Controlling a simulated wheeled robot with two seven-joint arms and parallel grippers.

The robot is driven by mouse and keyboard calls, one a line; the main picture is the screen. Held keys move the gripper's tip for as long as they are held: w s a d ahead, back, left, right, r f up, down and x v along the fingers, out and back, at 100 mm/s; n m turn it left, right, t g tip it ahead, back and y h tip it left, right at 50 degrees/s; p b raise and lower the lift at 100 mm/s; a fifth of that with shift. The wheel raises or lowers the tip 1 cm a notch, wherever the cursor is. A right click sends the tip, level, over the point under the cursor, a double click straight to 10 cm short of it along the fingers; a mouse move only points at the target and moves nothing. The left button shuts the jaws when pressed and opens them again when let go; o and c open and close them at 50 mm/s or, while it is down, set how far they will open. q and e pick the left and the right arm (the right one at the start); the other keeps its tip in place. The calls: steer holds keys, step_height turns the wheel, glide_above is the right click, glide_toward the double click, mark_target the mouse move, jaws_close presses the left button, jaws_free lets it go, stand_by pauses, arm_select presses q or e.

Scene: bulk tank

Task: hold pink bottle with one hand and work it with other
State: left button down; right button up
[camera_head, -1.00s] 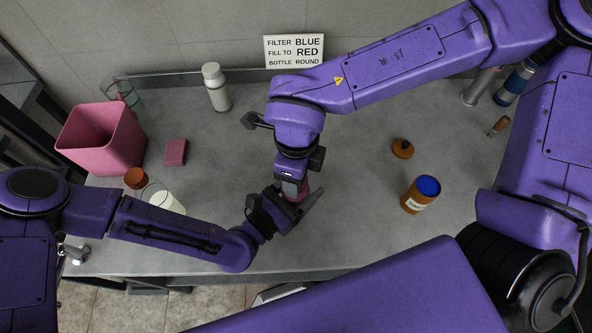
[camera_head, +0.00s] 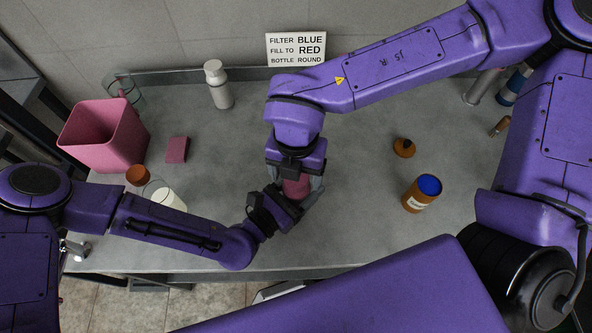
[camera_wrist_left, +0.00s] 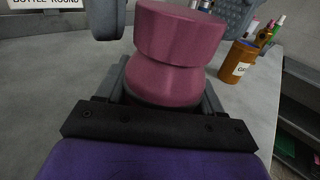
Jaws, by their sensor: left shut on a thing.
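The pink bottle (camera_head: 296,186) stands near the front middle of the counter, partly hidden by my grippers. In the left wrist view the bottle (camera_wrist_left: 165,82) shows a broad pink top part above a narrower waist. My left gripper (camera_head: 295,194) is shut on the bottle low on its body, with one finger on either side in the left wrist view (camera_wrist_left: 163,88). My right gripper (camera_head: 297,170) is directly above the bottle, pointing down. In the left wrist view its fingers stand apart on both sides of the bottle's top, and it looks open.
An orange jar (camera_head: 421,194) with a blue top and a brown lid (camera_head: 403,148) are to the right. A pink bin (camera_head: 105,138), a pink block (camera_head: 177,150), a white bottle (camera_head: 218,86) and a white cup (camera_head: 168,197) are to the left. A sign (camera_head: 296,48) is on the wall.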

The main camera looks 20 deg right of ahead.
steer(key=shift+r, duration=2.25)
